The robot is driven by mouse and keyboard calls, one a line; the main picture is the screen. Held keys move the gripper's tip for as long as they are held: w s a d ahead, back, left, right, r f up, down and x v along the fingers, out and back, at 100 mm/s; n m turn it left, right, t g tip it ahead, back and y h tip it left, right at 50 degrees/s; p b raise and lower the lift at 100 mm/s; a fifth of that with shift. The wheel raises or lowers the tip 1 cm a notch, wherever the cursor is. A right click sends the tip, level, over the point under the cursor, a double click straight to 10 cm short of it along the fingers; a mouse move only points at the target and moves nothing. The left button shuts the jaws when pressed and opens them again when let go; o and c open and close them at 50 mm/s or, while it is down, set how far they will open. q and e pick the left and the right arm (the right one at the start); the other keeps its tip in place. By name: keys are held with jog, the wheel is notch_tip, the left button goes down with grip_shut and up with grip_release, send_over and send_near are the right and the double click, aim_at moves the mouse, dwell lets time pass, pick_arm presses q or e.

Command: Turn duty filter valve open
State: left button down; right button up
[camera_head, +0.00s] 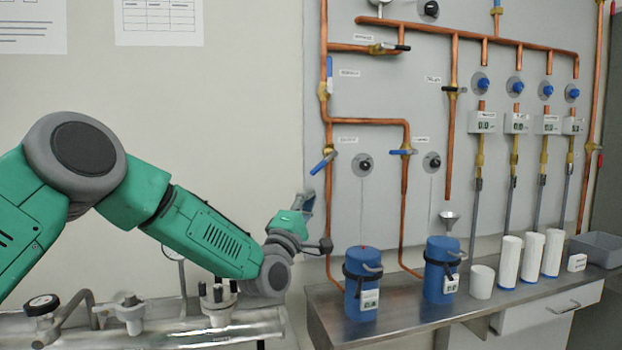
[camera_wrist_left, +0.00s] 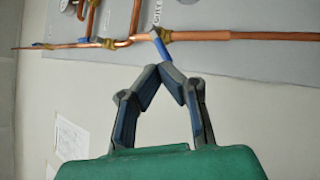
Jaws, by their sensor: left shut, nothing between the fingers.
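Blue-levered valves sit on the copper pipes of the wall panel; their labels are too small to read, so I cannot tell which is the duty filter valve. The nearest valve to my left gripper has a slanting blue lever (camera_head: 322,163) on the left vertical pipe. My left gripper (camera_head: 308,201) is just below and left of it, shut and empty. In the left wrist view, the shut fingertips (camera_wrist_left: 168,68) meet right at the lower end of this blue lever (camera_wrist_left: 162,46); I cannot tell whether they touch. My right gripper is not in view.
Another blue lever (camera_head: 402,152) is on the pipe to the right, and an upright one (camera_head: 329,68) is above. Blue canisters (camera_head: 361,290) and white cylinders (camera_head: 509,262) stand on the metal bench (camera_head: 400,307). White pipe fittings (camera_head: 217,304) lie under my left arm.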

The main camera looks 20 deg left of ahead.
pick_arm(q)
notch_tip(320, 180, up, 4)
jog(key=s+f+m+g+h+p, duration=0.1)
jog(key=s+m+g+h+p, duration=0.2)
jog(key=m, duration=1.1)
jog(key=m+g+p, duration=0.2)
jog(key=m+p, duration=0.5)
jog(key=m, duration=0.8)
send_near(321, 165)
jog(key=w+d+r, duration=0.3)
jog(key=w, duration=0.1)
jog(key=w+f, duration=0.1)
jog(key=w, duration=0.1)
jog(key=shift+a+f+h, duration=0.25)
jog(key=shift+a+h, duration=0.05)
jog(key=shift+h, duration=0.1)
jog(key=shift+w+a+f+p, duration=0.2)
jog(key=shift+w+p, duration=0.15)
jog(key=shift+w, duration=0.1)
